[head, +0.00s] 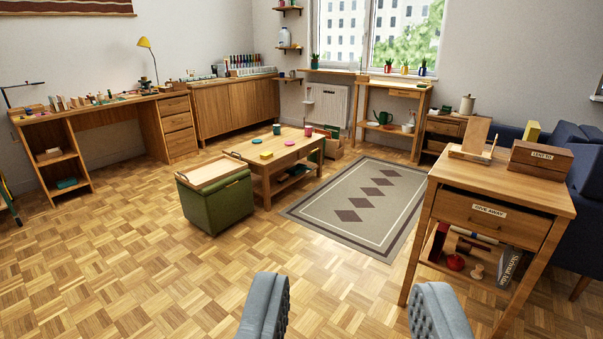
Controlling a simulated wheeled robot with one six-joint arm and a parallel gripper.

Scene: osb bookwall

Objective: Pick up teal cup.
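A small teal cup (277,129) stands on the low wooden coffee table (290,149), near its far left edge, in the middle distance. It is small in the view, and its handle cannot be made out. My gripper (352,300) shows as two grey ribbed fingers at the bottom edge. The fingers are wide apart with only floor between them. The gripper is open and empty, well short of the coffee table.
A wooden side table (495,190) stands near right. Parquet ahead is clear.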

